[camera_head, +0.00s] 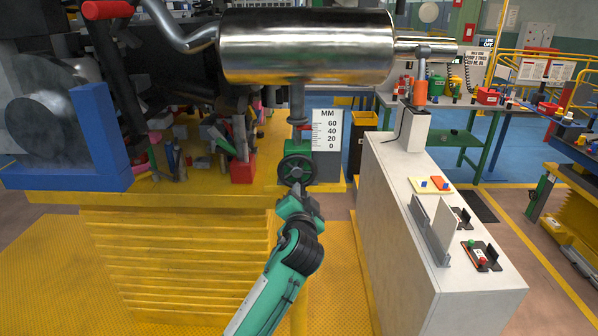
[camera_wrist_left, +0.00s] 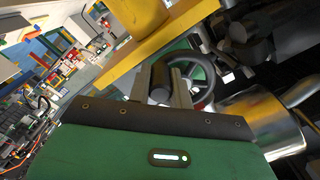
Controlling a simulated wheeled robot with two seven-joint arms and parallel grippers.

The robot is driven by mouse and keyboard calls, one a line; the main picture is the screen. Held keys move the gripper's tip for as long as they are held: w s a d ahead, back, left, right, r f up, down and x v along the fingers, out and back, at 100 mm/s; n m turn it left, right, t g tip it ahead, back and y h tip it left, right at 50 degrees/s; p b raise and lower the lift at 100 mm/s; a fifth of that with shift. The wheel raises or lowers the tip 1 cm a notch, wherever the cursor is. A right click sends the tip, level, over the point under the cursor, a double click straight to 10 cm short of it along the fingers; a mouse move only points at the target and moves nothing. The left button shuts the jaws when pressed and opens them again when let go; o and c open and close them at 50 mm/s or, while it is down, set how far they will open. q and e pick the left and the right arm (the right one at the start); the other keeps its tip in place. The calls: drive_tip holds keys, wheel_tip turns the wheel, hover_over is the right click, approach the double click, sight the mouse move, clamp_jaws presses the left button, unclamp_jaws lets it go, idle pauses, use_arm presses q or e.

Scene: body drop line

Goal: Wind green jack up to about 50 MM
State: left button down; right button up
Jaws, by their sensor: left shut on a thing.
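The green jack (camera_head: 284,159) stands on the yellow platform, with a dark handwheel (camera_head: 296,169) on its front and a dark post (camera_head: 297,103) rising to the underside of the silver muffler (camera_head: 305,48). A white scale plate (camera_head: 327,130) marked MM, with 0, 20, 40 and 60, stands right beside it. A small reddish mark by the post lies roughly between 40 and 60; it is too small to read exactly. My left gripper (camera_head: 298,196) is at the handwheel. In the left wrist view its fingers are shut on the wheel's dark handle (camera_wrist_left: 160,80), beside the wheel rim (camera_wrist_left: 209,74).
A white cabinet (camera_head: 392,190) stands to the right, with a grey upright plate and small parts on top. A blue block (camera_head: 75,150) and cluttered parts sit on the platform at left. The muffler's pipe (camera_head: 425,47) rests on an orange stand (camera_head: 420,92) on the cabinet.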

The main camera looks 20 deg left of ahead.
sight(285, 181)
use_arm(q)
drive_tip(key=a, duration=0.2)
drive_tip(key=shift+s+a+r+p, duration=0.2)
drive_tip(key=shift+s+a+p, duration=0.1)
drive_tip(key=shift+s+a, duration=0.05)
drive_tip(key=shift+r, duration=0.15)
drive_tip(key=shift+a+r+p, duration=0.15)
drive_tip(key=shift+r+p, duration=0.05)
drive_tip(key=shift+p, duration=0.2)
drive_tip(key=shift+s+a+r+p, duration=0.2)
drive_tip(key=shift+a+r+p, duration=0.45)
drive_tip(key=c, duration=1.3)
unclamp_jaws()
drive_tip(key=shift+f, duration=0.2)
drive_tip(key=shift+d+f, duration=0.1)
drive_tip(key=shift+p+v, duration=0.35)
drive_tip(key=shift+v, duration=3.2)
